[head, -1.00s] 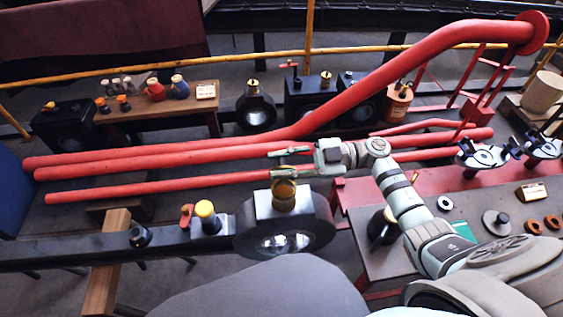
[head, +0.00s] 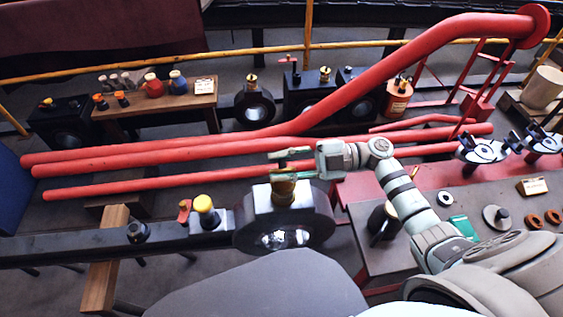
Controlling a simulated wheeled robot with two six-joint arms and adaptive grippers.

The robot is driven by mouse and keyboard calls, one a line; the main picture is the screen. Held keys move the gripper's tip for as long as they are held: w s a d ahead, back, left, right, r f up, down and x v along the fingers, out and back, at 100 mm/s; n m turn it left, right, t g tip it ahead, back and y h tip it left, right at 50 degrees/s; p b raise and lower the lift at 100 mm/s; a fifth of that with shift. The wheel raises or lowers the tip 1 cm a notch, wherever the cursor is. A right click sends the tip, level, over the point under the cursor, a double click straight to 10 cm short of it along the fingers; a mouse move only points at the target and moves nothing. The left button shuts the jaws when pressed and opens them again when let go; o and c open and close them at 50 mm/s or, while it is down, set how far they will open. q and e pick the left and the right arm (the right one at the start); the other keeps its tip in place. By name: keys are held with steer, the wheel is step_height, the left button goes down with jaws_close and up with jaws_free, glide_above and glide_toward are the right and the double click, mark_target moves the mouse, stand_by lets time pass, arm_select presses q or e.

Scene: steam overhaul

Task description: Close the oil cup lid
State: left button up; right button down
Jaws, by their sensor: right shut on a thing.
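The brass oil cup (head: 284,196) stands upright on top of the black round housing (head: 314,213) in the middle of the view. My right gripper (head: 289,164) comes in from the right, just above the cup. Its two fingers lie one behind the other, and it is shut on what seems to be the oil cup lid at the cup's top. The fingers hide most of the lid, so its angle cannot be told. My left gripper is not in view.
Red pipes (head: 150,182) run behind the cup. A yellow-capped fitting (head: 205,204) and a red lever (head: 184,209) stand to the left on the dark beam. A red-edged bench (head: 448,196) with loose parts is at the right.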

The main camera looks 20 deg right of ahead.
steer(key=shift+s+n, duration=0.1)
steer(key=shift+n, duration=0.4)
steer(key=shift+s+a+f+n+b, duration=0.1)
steer(key=shift+s+n+b, duration=0.1)
steer(key=shift+n+b, duration=0.4)
stand_by(0.5)
stand_by(0.8)
steer(key=c, duration=1.5)
jaws_free()
steer(key=shift+o, duration=0.3)
steer(key=shift+f, duration=0.15)
